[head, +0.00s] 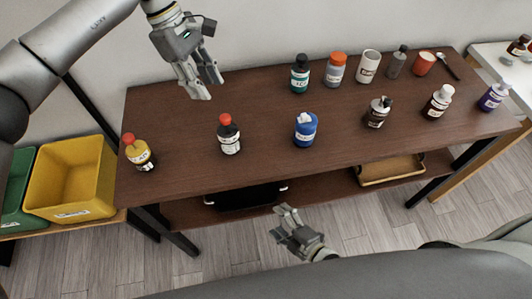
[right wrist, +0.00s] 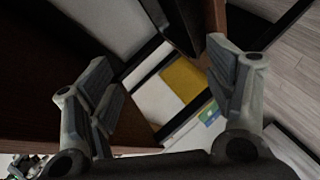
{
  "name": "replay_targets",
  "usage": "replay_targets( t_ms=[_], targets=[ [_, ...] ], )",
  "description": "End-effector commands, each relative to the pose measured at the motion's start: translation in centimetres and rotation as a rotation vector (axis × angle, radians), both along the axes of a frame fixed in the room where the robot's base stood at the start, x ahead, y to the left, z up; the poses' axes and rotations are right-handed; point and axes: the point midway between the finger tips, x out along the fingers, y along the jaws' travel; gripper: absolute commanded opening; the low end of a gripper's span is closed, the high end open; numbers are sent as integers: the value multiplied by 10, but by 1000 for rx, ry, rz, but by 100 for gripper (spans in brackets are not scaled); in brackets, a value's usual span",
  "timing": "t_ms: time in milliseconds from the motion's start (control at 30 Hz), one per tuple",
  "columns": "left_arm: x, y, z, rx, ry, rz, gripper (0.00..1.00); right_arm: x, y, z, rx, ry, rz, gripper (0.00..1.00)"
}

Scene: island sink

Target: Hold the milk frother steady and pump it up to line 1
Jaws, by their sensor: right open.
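I cannot make out a milk frother for certain among the containers on the brown table (head: 180,165). A blue container (head: 305,131) with a pale top stands mid-table. A dark bottle with a red cap (head: 229,136) is left of it, and a yellow-and-dark bottle with a red cap (head: 140,154) is farther left. A brown bottle with a dark top (head: 378,113) stands to the right. My left gripper (head: 209,91) is open and empty above the table's back left part. My right gripper (head: 279,222) is open and empty in front of the table, below its top; its fingers show in the right wrist view (right wrist: 165,95).
At the back stand a teal bottle (head: 300,75), an orange-capped jar (head: 335,71), a white cup (head: 367,68), a grey bottle (head: 396,64) and a red cup (head: 423,64). Yellow (head: 70,178) and green bins stand left. A tray (head: 390,170) lies on the lower shelf.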

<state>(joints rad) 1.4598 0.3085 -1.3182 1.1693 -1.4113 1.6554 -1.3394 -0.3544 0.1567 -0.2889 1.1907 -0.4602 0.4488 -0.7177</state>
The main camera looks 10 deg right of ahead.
Motion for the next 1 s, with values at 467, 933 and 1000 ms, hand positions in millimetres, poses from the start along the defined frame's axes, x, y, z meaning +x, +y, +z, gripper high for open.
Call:
replay_targets(
  t_ms=[467,933,1000],
  targets=[
    [0,0,0,-1,1,0,36,-11,103,239,-525,-1245,568,76],
    [0,0,0,-1,1,0,36,96,29,248,-1437,-1436,549,76],
    [0,0,0,-1,1,0,36,102,27,249,-1462,-1430,544,76]
  ],
)
